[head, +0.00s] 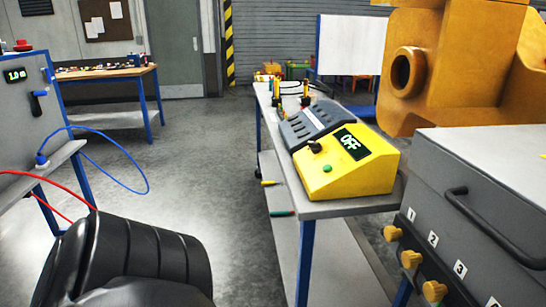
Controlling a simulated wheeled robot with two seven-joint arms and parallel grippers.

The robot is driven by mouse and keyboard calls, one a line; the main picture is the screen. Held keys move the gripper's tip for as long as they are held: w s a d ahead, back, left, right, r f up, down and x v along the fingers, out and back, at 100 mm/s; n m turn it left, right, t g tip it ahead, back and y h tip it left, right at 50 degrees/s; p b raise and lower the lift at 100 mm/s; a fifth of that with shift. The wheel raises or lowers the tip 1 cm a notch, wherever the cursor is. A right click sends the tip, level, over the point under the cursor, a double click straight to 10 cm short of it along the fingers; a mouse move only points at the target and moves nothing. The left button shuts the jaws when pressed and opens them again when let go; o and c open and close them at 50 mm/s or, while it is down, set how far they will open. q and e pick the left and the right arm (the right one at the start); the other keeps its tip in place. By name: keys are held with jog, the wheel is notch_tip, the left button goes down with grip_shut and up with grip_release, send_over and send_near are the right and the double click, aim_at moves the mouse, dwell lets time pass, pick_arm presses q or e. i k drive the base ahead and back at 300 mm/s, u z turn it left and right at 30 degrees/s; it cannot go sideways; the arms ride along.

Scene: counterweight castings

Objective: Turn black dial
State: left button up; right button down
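A yellow control box (346,169) with a sloped top sits on the narrow grey table (313,211) right of centre. A small black dial (315,147) is on its sloped face, with a green button (327,168) below it. Neither gripper is in view, and nothing touches the dial. A black ribbed shape fills the lower left; I cannot tell which part of me it is, if any.
A dark grey unit (311,120) lies behind the yellow box. A grey cabinet (487,190) with brass knobs and a large orange casting (450,65) stand at right. A grey panel (22,113) with red and blue cables stands at left. The floor between is clear.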

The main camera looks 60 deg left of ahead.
aim_at(316, 148)
jog(key=u, duration=1.8)
jog(key=k, duration=1)
jog(key=u, duration=1.35)
jog(key=i, duration=2.35)
jog(key=z, duration=1.45)
jog(key=i, duration=1.15)
jog(key=z, duration=1.25)
